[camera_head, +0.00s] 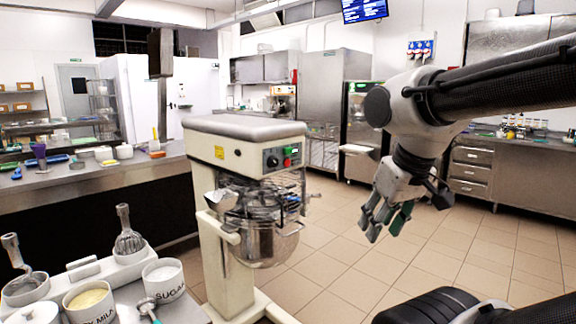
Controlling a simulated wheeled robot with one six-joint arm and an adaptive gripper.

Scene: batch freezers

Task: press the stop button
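A cream-coloured stand mixer (212,150) stands at the centre-left. Its front control panel (285,157) carries a dark round knob (272,160) and a small red and green button group (291,155). The buttons are too small to make out separately with certainty. My gripper (387,220) hangs to the right of the mixer, lower in the picture than the panel and clearly apart from it. Its fingers point downward and look spread, with nothing visible between them.
A steel bowl (266,244) and wire guard sit under the mixer head. Ingredient tubs (164,281) and scoops stand on a counter at lower left. A long steel worktop (100,176) lies behind left. Tiled floor (330,250) is clear between mixer and gripper.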

